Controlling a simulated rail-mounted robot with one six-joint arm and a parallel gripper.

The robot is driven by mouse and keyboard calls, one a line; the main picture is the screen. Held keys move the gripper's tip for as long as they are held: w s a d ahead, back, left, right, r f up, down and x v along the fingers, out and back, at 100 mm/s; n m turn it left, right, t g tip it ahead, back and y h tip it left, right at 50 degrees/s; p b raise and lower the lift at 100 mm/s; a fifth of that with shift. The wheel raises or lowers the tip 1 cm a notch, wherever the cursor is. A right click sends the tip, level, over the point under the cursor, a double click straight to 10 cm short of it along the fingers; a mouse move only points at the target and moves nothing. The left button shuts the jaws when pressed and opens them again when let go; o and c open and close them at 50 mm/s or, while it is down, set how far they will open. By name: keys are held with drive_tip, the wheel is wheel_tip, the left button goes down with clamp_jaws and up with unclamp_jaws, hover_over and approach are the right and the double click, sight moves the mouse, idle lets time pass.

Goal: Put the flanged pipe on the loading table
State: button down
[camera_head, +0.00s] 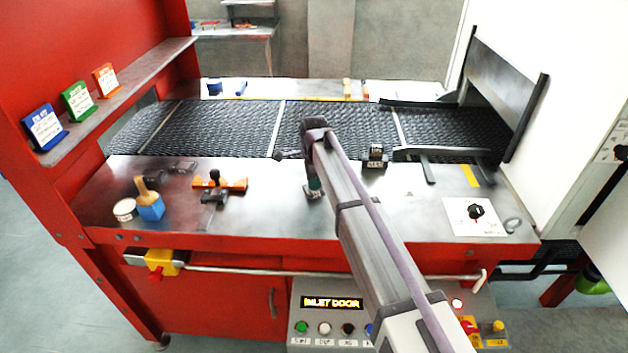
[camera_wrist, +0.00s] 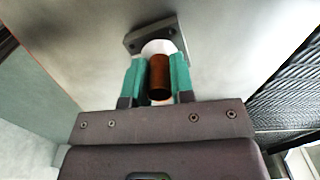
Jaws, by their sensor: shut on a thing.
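The flanged pipe shows in the wrist view as a brown round tube (camera_wrist: 160,80) with a pale ring and a dark grey flange plate (camera_wrist: 135,42) at its far end. My gripper (camera_wrist: 160,72) has its teal fingers shut on the tube, one on each side. In the head view my gripper (camera_head: 314,184) is low over the middle of the loading table (camera_head: 275,210), with the flange (camera_head: 311,194) just below the fingertips. The flange is at or very close to the tabletop; I cannot tell whether it touches. My arm and fingers hide most of the pipe.
The mesh belt (camera_head: 240,128) runs behind the table. An orange-and-black clamp (camera_head: 220,184), a blue pot with a brush (camera_head: 150,206) and a white tin (camera_head: 124,210) stand left. A small black device (camera_head: 375,157) and a dial plate (camera_head: 475,217) are right. Bare tabletop surrounds my gripper.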

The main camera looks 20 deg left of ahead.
drive_tip(key=shift+f+b, duration=0.4)
drive_tip(key=shift+f, duration=0.1)
drive_tip(key=c, duration=0.9)
unclamp_jaws()
drive_tip(key=shift+r, duration=0.2)
wheel_tip(320, 180, up, 11)
drive_tip(key=p, duration=1.1)
drive_tip(key=shift+f, duration=0.15)
drive_tip(key=shift+f, duration=0.1)
